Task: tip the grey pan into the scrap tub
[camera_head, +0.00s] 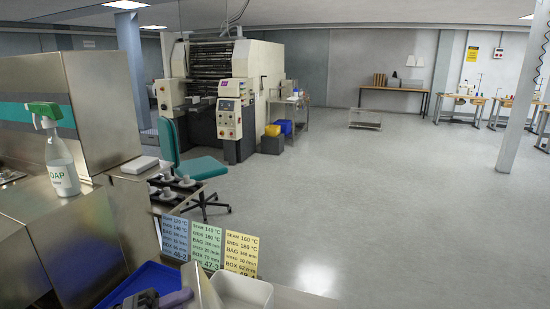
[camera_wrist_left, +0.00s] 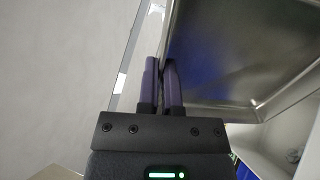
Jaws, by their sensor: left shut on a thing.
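My left gripper (camera_head: 184,295) is at the bottom edge of the head view, its purple fingers pointing right. In the left wrist view my left gripper (camera_wrist_left: 160,65) is shut on the rim of the grey metal pan (camera_wrist_left: 290,85). The pan fills the upper right there, and its visible inside looks bare. In the head view only a narrow strip of the pan (camera_head: 206,288) shows, steeply tilted, between the gripper and a white tub (camera_head: 262,294). No label shows which container is the scrap tub. My right gripper is out of view.
A blue tray (camera_head: 125,288) lies just left of my left gripper. Blue, green and yellow setting cards (camera_head: 208,240) stand behind the white tub. A soap spray bottle (camera_head: 60,165) stands on the steel machine at left. Open floor lies to the right.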

